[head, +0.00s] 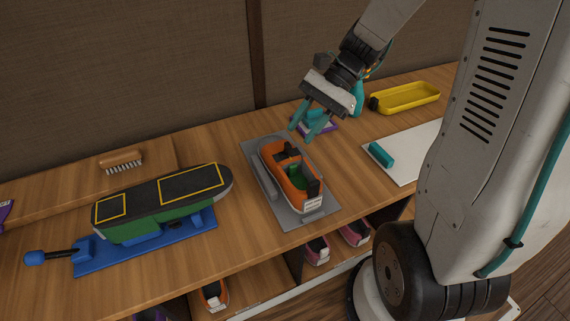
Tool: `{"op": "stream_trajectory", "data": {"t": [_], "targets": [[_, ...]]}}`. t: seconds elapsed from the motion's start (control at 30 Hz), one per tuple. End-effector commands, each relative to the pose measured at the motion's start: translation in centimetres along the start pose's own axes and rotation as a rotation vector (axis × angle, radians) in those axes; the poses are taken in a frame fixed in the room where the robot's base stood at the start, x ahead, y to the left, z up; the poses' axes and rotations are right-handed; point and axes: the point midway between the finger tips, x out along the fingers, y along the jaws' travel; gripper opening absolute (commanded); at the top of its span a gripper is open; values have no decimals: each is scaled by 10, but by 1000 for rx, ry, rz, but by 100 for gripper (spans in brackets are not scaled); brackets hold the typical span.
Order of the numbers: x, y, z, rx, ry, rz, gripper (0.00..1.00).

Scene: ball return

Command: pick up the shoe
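An orange shoe (281,182) with black straps, a green inside and a pale sole sits on a grey plate (292,219) in the middle of the bench. A white label shows at its near end. My gripper (303,131) has teal fingers and hangs above and behind the shoe, to the right of its far end. The fingers look spread apart with nothing between them. It appears clear of the shoe.
A green and black block (166,217) on a blue base (92,257) stands left; a brush (121,158) lies behind it. A purple item (327,126) sits behind my gripper. Right are a yellow tray (408,97) and teal block (381,155). Shoes (316,251) fill cubbies below.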

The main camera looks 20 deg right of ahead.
Motion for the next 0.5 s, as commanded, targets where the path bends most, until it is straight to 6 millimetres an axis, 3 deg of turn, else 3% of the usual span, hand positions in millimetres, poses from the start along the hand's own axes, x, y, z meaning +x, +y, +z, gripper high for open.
{"op": "stream_trajectory", "data": {"t": [0.03, 0.2, 0.33, 0.5], "targets": [[4, -6, -20, 85, -49, -39, 33], [11, -20, -66, 296, -168, -149, 33], [14, -25, -86, 381, -216, -195, 33], [24, -29, -91, 415, -236, -212, 33]]}}
